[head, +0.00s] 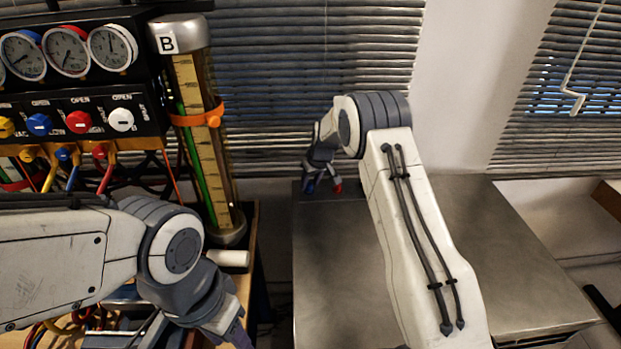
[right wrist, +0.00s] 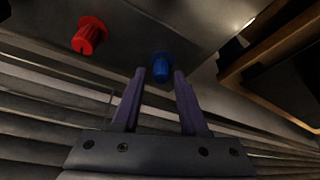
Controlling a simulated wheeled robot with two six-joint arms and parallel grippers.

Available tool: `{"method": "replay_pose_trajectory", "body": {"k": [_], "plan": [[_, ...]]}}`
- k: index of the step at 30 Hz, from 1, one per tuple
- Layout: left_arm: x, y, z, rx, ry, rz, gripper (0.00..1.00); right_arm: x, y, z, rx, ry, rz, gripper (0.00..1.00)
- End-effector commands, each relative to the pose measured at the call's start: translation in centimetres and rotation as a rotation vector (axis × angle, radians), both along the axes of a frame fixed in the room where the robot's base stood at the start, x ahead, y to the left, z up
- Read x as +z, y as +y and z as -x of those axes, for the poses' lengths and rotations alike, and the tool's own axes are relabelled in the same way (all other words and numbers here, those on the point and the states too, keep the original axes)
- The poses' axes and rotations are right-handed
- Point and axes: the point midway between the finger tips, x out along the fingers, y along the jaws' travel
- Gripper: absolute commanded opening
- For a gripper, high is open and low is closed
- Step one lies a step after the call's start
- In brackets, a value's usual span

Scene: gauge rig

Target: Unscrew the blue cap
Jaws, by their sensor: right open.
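The blue cap (right wrist: 161,68) stands on a grey metal surface in the right wrist view. A small patch of the blue cap (head: 309,187) shows at the back left of the steel table in the head view, partly hidden by my gripper. My right gripper (right wrist: 159,75) is open, with its two purple fingers apart and the blue cap between their tips; whether they touch it I cannot tell. My left gripper (head: 232,333) is at the bottom of the head view, partly cut off, its fingertips unclear.
A red cap (right wrist: 89,36) stands beside the blue one, also in the head view (head: 337,187). The steel table (head: 520,260) is clear at right. At left are a gauge panel (head: 75,120), a tube marked B (head: 205,140) and a white cylinder (head: 228,258). Blinds are behind.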

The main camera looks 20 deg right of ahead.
Motion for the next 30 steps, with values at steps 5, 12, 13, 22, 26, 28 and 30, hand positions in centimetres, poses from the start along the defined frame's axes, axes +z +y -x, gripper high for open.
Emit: {"method": "replay_pose_trajectory", "body": {"k": [5, 12, 13, 22, 26, 28, 30], "plan": [[1.0, 0.0, 0.0, 0.0, 0.0, 0.0, 0.5, 0.2, 0.0, 0.0, -0.048, 0.002, 0.001, 0.43], [3.1, 0.0, 0.0, 0.0, 0.0, 0.0, 0.5, 0.3, 0.1, 0.0, -0.196, 0.001, 0.003, 0.43], [3.3, 0.0, 0.0, 0.0, 0.0, 0.0, 0.5, 0.3, 0.1, 0.0, -0.217, 0.001, 0.001, 0.43], [2.2, 0.0, 0.0, 0.0, 0.001, -0.001, 0.5, -0.2, 0.0, 0.0, -0.406, 0.0, 0.002, 0.43], [1.9, 0.0, 0.0, 0.0, 0.0, 0.0, 0.5, -0.2, 0.0, 0.0, -0.433, 0.0, 0.0, 0.43], [1.3, 0.0, 0.0, 0.0, 0.0, 0.0, 0.5, -0.4, 0.1, -0.1, -0.46, 0.0, 0.0, 0.43], [0.7, 0.0, 0.0, 0.0, 0.0, 0.0, 0.5, -0.5, 0.1, -0.1, -0.499, -0.001, 0.001, 0.43]]}}
